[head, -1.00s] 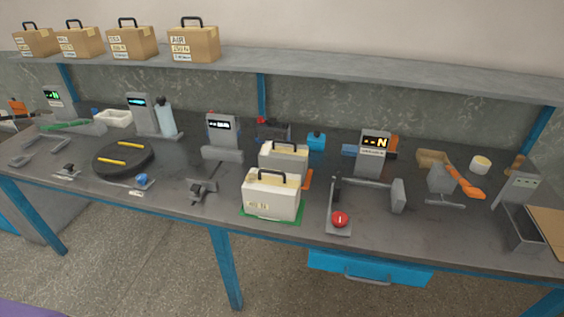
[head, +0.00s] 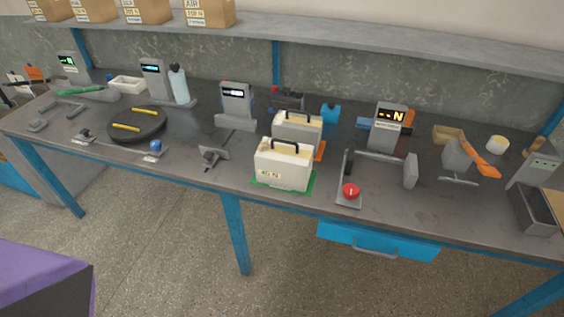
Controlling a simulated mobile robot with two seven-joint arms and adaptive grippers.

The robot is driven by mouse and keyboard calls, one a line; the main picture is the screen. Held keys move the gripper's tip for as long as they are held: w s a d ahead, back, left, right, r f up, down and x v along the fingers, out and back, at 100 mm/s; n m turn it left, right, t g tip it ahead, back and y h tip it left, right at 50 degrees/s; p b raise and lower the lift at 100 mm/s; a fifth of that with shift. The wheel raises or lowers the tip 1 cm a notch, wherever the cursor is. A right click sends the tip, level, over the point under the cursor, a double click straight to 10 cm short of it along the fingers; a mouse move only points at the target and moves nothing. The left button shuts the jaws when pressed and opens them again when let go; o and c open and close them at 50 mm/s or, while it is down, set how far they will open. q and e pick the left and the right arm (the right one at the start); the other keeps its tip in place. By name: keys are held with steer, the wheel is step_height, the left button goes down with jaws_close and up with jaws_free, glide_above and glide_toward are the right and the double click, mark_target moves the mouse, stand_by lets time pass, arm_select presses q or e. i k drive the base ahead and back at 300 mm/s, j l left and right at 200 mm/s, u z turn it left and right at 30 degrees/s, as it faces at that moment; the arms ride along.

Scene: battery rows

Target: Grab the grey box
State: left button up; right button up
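A grey box (head: 309,126) with a dark handle stands on the workbench, partly hidden behind a white box. The white box (head: 283,169) has a dark handle and a label and stands on a green mat (head: 309,187) near the bench's front edge. Neither of my grippers shows in the head view.
The dark bench top (head: 60,133) carries several grey devices with displays, one (head: 388,128) right of the boxes. A red button (head: 351,191) sits right of the white box. A black disc (head: 137,125) with yellow bars lies left. A blue drawer (head: 378,240) hangs below. A purple-topped object (head: 40,270) stands lower left.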

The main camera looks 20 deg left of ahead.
mark_target(298, 126)
steer(key=i+j+z, duration=0.2)
steer(key=j, duration=0.25)
steer(key=i+j+z, duration=0.15)
steer(key=j, duration=0.3)
steer(key=i+j+z, duration=0.2)
steer(key=j, duration=0.3)
steer(key=j+z, duration=0.2)
steer(key=j, duration=0.3)
